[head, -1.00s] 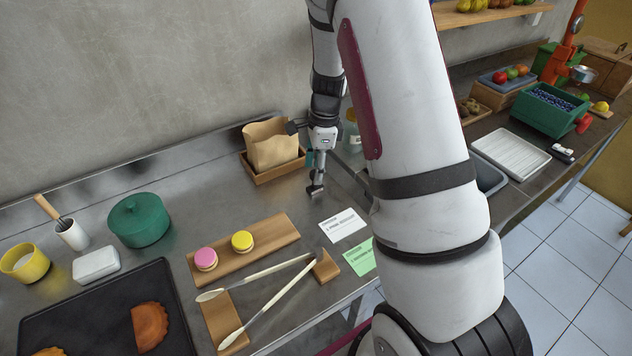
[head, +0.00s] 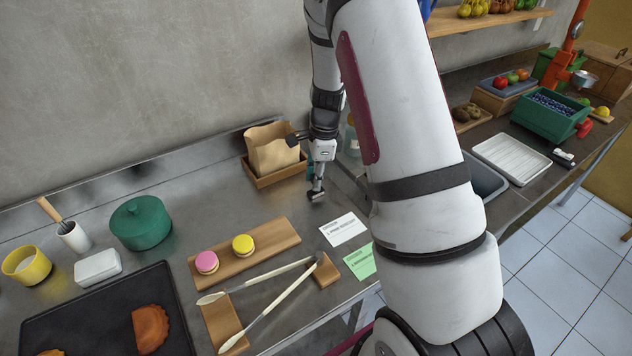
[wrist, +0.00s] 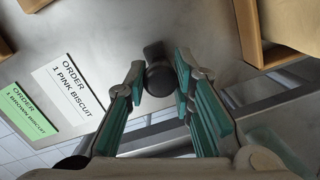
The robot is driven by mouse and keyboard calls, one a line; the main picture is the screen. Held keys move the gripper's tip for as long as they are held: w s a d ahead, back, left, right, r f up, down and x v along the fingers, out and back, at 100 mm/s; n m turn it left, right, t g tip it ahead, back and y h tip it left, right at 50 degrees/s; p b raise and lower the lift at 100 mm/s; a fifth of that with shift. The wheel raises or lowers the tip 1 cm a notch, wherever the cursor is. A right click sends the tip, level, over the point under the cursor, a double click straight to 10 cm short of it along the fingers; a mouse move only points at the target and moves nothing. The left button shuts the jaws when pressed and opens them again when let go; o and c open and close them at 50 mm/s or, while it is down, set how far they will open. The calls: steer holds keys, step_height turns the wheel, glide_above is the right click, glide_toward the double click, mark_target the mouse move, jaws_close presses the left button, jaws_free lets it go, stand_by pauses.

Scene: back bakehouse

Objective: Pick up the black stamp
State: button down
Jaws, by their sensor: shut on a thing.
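The black stamp (wrist: 159,78) shows in the wrist view as a dark round knob with a dark block beyond it, between my teal-padded fingers. My gripper (wrist: 160,72) is shut on it. In the head view my gripper (head: 317,186) points down at the steel counter, right of the paper bag, with the small dark stamp (head: 316,197) at its tips. I cannot tell whether the stamp touches the counter or hangs just above it.
A white order card (head: 344,229) and a green one (head: 360,262) lie close in front. A paper bag in a wooden tray (head: 280,177) stands just left. Further left is a board (head: 272,236) with two macarons. Tongs (head: 275,297) lie in front.

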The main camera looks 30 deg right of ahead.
steer(key=shift+r, duration=0.15)
steer(key=shift+r, duration=0.65)
step_height(320, 180, up, 2)
steer(key=shift+r+b, duration=0.1)
steer(key=shift+b, duration=0.3)
steer(key=s+a+r, duration=0.1)
steer(key=s+a, duration=0.3)
steer(key=s, duration=1.1)
steer(key=shift+s, duration=0.25)
steer(key=shift+r, duration=0.1)
